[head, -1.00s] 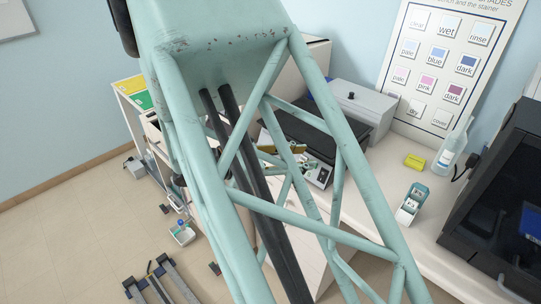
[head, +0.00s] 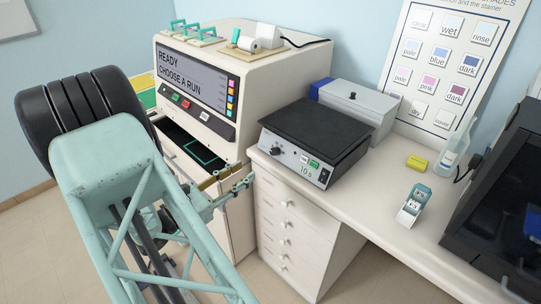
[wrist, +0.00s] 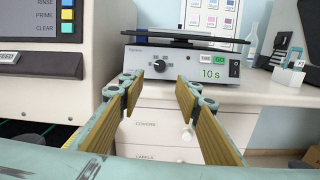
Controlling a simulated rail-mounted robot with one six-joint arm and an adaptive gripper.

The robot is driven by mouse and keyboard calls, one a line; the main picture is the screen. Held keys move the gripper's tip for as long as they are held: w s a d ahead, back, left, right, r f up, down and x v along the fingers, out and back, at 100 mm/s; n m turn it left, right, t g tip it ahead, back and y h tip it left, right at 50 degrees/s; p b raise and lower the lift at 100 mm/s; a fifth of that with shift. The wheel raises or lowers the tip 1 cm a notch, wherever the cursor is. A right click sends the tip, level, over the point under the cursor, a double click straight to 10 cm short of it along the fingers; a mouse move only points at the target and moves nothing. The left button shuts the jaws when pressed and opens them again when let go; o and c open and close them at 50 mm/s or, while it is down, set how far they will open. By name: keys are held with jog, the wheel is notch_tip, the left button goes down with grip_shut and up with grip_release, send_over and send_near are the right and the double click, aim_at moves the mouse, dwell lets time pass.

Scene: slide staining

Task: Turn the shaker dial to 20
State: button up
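The shaker (head: 318,133) stands on the counter, a pale box with a flat black platform on top. Its black dial (head: 276,151) is on the left of the front panel. In the wrist view the dial (wrist: 160,66) shows just beyond and between my fingertips. The shaker's green display (wrist: 212,73) reads 10 s. My gripper (head: 238,184) is in front of the counter, left of and below the dial. In the wrist view my gripper (wrist: 158,90) is open and empty, with tan pads facing each other. The fingers are apart from the dial.
A stainer machine (head: 232,75) with a screen reading READY, CHOOSE A RUN stands left of the shaker, its drawer open. White drawers (head: 290,225) are below the counter. A grey box (head: 355,105) is behind the shaker.

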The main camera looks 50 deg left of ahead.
aim_at(272, 153)
dwell(0.4)
jog(key=shift+w+a+b, duration=0.2)
jog(key=shift+w+b, duration=0.15)
jog(key=shift+w, duration=3.1)
jog(key=shift+w+a+b, duration=0.2)
jog(key=shift+w+b, duration=0.1)
jog(key=shift+w, duration=3.15)
jog(key=shift+c, duration=0.9)
jog(key=c, duration=0.7)
